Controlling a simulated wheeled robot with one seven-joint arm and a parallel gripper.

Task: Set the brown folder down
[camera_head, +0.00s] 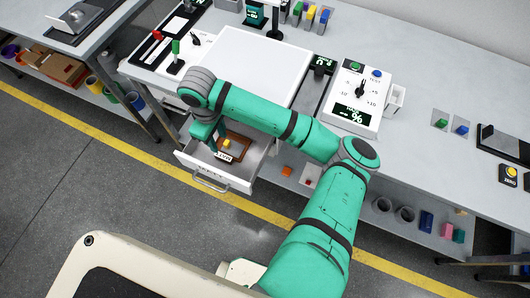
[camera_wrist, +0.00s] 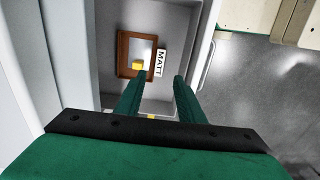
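No brown folder shows in my gripper. A brown, frame-like flat thing (camera_head: 238,141) lies in the open drawer (camera_head: 246,180); I cannot tell whether it is the folder. It also shows in the wrist view (camera_wrist: 123,52), with a grey middle, a small yellow block (camera_wrist: 138,65) on it and a white "MATT" label (camera_wrist: 161,62) beside it. My gripper (camera_wrist: 155,84) is open over the drawer, its two green fingers apart with nothing seen between them. In the head view my gripper (camera_head: 213,147) is partly hidden by my wrist.
The drawer sticks out below the bench (camera_head: 430,85), with a handle (camera_head: 210,184) at its front. A white panel (camera_head: 250,62) and a dial box (camera_head: 358,98) stand above. A lower shelf holds several small items. A brown box-like thing (camera_head: 62,68) lies under the left table.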

